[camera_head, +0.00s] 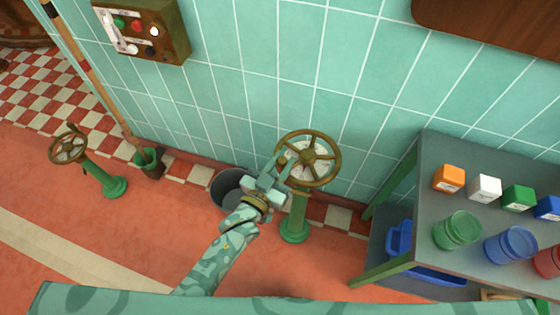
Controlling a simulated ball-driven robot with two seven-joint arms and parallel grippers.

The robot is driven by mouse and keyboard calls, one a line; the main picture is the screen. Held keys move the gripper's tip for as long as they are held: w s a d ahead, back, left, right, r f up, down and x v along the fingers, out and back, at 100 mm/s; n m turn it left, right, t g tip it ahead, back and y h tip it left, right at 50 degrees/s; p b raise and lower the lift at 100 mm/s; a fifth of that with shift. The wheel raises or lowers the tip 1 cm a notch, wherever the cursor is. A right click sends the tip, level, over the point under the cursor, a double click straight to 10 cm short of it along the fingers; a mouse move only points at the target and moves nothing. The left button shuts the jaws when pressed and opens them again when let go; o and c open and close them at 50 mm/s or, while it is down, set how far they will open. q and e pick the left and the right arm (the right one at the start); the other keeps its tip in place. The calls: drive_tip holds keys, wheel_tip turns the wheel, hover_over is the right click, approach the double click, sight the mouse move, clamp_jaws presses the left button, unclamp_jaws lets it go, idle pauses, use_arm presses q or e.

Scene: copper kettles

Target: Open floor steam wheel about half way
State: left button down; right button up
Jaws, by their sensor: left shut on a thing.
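A brass handwheel (323,142) with spokes and a pale dial behind it sits on a green floor post (295,217) by the tiled wall. My left gripper (279,171) is at the left side of this wheel, shut on its rim. The gripper hides a part of the rim, and how far the wheel is turned cannot be read. A second, similar wheel (68,147) stands on another green post (105,178) at the far left, apart from my gripper. My right gripper is not in view.
A grey bucket (226,184) stands behind my left wrist. A grey table (440,165) with small coloured boxes and round tubs is at the right. A control box (165,32) is on the wall.

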use_arm(q)
drive_tip(key=shift+d+r, duration=0.25)
drive_tip(key=shift+d, duration=0.05)
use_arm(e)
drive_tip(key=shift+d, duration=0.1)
use_arm(q)
drive_tip(key=c, duration=1.2)
unclamp_jaws()
drive_tip(key=shift+d, duration=0.1)
drive_tip(key=shift+c, duration=0.2)
drive_tip(key=shift+w+f, duration=0.15)
drive_tip(key=shift+s+a, duration=0.25)
drive_tip(key=p+v, duration=0.3)
drive_tip(key=v, duration=1.2)
drive_tip(key=shift+s, duration=0.4)
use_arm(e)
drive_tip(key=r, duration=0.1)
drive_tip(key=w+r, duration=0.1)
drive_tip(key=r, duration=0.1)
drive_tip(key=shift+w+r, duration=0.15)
use_arm(q)
drive_tip(key=shift+a, duration=0.1)
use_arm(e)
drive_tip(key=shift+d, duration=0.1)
